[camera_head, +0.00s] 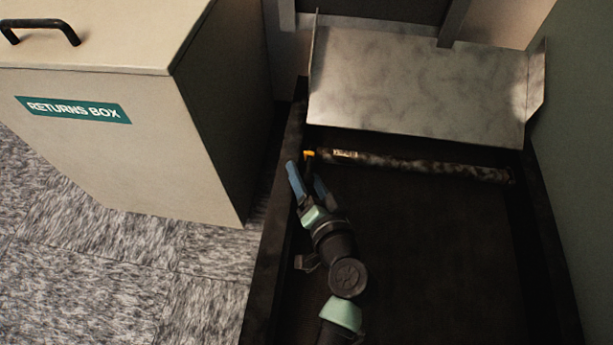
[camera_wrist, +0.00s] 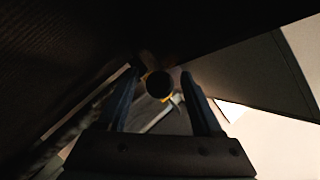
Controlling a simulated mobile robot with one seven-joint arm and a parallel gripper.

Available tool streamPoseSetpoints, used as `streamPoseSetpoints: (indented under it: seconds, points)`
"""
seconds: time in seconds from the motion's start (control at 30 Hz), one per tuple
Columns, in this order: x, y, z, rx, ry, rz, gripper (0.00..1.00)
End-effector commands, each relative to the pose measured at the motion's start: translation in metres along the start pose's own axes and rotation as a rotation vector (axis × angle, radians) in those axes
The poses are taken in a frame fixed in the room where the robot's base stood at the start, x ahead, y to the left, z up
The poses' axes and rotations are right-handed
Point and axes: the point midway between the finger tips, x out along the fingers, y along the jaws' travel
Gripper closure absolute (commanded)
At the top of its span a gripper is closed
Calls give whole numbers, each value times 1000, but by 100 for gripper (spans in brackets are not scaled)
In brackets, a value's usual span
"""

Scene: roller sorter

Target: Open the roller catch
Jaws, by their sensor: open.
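A dark, worn roller (camera_head: 430,168) with a small pale label lies across the dark trough, below the metal chute plate. A small orange-yellow part (camera_head: 309,154), seemingly the roller catch, sits at its left end. My gripper (camera_head: 305,172) is open, its blue fingers pointing up at this end, close to the yellow part. In the wrist view, my gripper (camera_wrist: 160,75) has a dark round shape (camera_wrist: 159,84) between or just beyond its fingers, with a bit of yellow (camera_wrist: 168,98) at its lower edge. I cannot tell whether the fingers touch it.
The trough's dark left wall (camera_head: 268,245) runs close beside my gripper. A beige returns box (camera_head: 150,160) with a black lid handle stands to the left. The bent metal plate (camera_head: 415,85) hangs above the roller. The trough floor (camera_head: 440,260) right of my arm looks clear.

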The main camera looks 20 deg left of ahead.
Motion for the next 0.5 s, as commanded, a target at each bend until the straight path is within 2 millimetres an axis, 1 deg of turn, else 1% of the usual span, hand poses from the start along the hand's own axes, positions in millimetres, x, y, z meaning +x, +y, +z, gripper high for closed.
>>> streamPoseSetpoints:
  seconds: [0.03, 0.07, 0.1, 0.27, 0.4, 0.5]
  points:
    - [0, 0, 0, 0, 0, 0, 33]
    - [0, 0, 0, 0, 0, 0, 39]
    - [0, 0, 0, 0, 0, 0, 46]
    - [0, 0, 0, 0, 0, 0, 75]
    - [0, 0, 0, 0, 0, 0, 100]
    - [0, 0, 0, 0, 0, 0, 100]
